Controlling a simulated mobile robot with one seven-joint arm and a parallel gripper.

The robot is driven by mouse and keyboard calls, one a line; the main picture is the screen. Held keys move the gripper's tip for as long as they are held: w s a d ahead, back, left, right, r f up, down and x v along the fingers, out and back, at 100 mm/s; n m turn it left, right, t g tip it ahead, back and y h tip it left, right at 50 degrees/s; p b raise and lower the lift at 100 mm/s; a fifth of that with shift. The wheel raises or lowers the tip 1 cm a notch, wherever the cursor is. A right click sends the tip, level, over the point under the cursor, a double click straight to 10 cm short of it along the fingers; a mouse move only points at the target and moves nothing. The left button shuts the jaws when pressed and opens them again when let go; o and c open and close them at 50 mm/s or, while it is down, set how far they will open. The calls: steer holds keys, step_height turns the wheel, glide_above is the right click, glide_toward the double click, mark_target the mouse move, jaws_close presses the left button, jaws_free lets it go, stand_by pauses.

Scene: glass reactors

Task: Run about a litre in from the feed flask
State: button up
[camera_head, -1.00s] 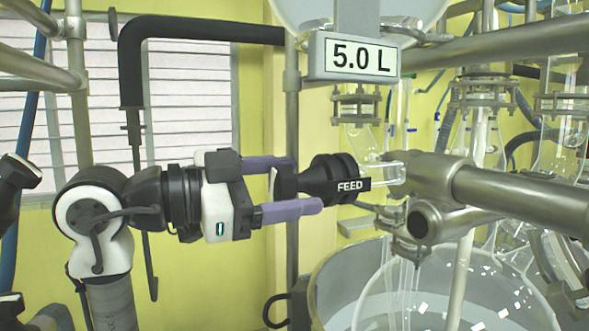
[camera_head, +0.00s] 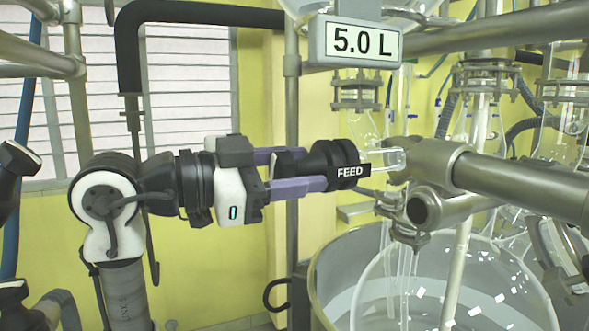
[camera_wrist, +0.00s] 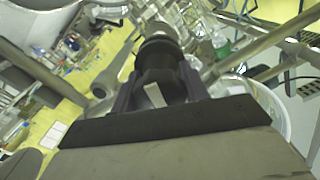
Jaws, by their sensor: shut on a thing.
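The black valve knob marked FEED (camera_head: 349,172) sits on a horizontal glass valve stub (camera_head: 384,160) left of the metal clamps. My gripper (camera_head: 304,169) reaches in from the left, its two purple fingers closed around the knob's narrower grip. In the wrist view the knob (camera_wrist: 158,52) lies ahead, between the fingers (camera_wrist: 160,88). The display (camera_head: 361,41) above reads 5.0 L. A rounded glass vessel (camera_head: 305,8) above the display is mostly cut off, so I cannot tell its level. I see no clear stream of liquid at the valve.
Thick metal bars (camera_head: 530,185) and clamps stand close right of the knob. A large round glass vessel (camera_head: 385,300) sits below inside a metal-rimmed bath (camera_head: 330,262). A vertical post (camera_head: 292,110) stands behind my fingers. A black bent pipe (camera_head: 127,60) rises behind my arm.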

steer(key=shift+n, duration=0.3)
steer(key=n+b, duration=0.1)
steer(key=n, duration=0.4)
steer(key=shift+n, duration=0.3)
steer(key=n, duration=0.6)
steer(key=shift+b, duration=0.4)
steer(key=n, duration=0.6)
steer(key=shift+n, duration=0.3)
steer(key=n, duration=0.6)
steer(key=shift+r+n, duration=0.1)
steer(key=shift+n, duration=0.2)
steer(key=o, duration=1)
steer(key=shift+s, duration=0.1)
